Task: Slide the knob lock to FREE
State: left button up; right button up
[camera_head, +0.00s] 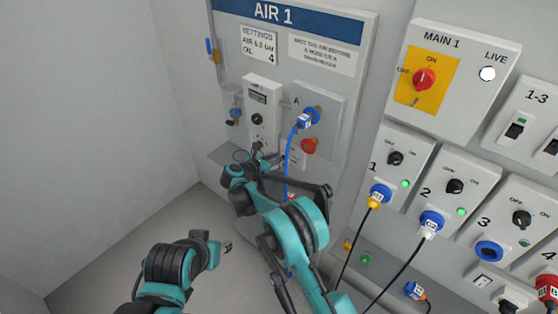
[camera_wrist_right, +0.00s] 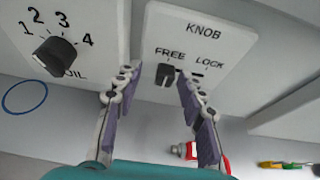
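The knob lock in the right wrist view is a small black slider (camera_wrist_right: 167,75) on a white plate (camera_wrist_right: 222,38) marked KNOB, FREE and LOCK. The slider stands under FREE, at the left end of its slot; the slot shows dark under LOCK. My right gripper (camera_wrist_right: 157,80) is open, with one finger to each side of the slider and a visible gap on the left. Whether the right finger touches it I cannot tell. In the head view my right gripper (camera_head: 258,154) is at the AIR 1 panel and hides most of the lock. My left gripper (camera_head: 226,247) is low, away from the panel; its fingers are too small to read.
A black OIL dial (camera_wrist_right: 55,56) numbered 1 to 4 is left of the lock plate. A blue hose (camera_head: 289,150) hangs from a blue fitting (camera_head: 311,116), with a red knob (camera_head: 309,146) below it. Cabled sockets and switches fill the right wall. The left floor is clear.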

jog(key=shift+s, duration=0.1)
jog(key=v, duration=1.1)
jog(key=shift+s+a+r, duration=0.2)
jog(key=shift+s, duration=0.1)
